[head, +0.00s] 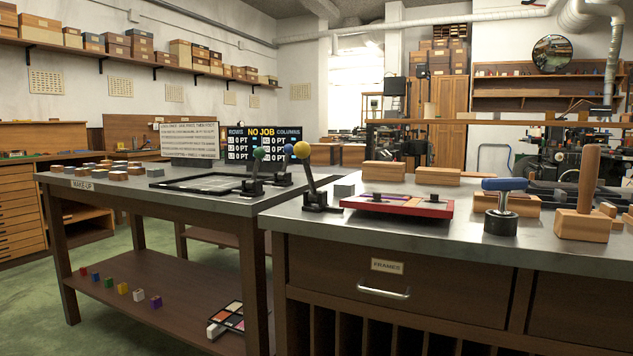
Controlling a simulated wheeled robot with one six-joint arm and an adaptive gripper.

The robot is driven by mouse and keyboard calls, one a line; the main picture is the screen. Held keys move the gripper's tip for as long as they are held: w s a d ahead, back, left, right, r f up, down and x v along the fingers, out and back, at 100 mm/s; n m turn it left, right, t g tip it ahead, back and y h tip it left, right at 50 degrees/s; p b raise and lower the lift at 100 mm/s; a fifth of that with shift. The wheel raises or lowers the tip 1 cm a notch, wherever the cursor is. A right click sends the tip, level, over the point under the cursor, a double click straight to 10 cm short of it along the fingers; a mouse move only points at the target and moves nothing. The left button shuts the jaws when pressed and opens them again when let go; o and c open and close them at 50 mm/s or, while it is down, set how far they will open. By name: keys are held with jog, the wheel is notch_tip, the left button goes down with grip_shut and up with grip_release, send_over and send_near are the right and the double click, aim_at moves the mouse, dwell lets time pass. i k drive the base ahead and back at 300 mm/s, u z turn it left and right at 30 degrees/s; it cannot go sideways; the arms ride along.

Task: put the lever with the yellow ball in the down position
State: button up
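The lever with the yellow ball (302,149) stands at the near left corner of the right-hand metal-topped bench. Its grey rod (309,175) rises from a black base (318,204), steeply upright with a slight lean to the left, so the ball is up high. A lever with a green ball (260,153) and a lever with a blue ball (288,149) stand just behind and to its left, both also raised. My gripper is not in view.
A red-edged tray (397,206) lies right of the yellow-ball lever. A blue-handled tool (502,205) and a wooden mallet (582,200) stand farther right. The left bench (130,187) holds several small blocks and a black frame. Green floor is open at the left.

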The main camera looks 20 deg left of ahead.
aim_at(302, 149)
jog(key=k, duration=0.55)
jog(key=u, duration=0.65)
jog(key=i, duration=0.9)
jog(key=z, duration=0.45)
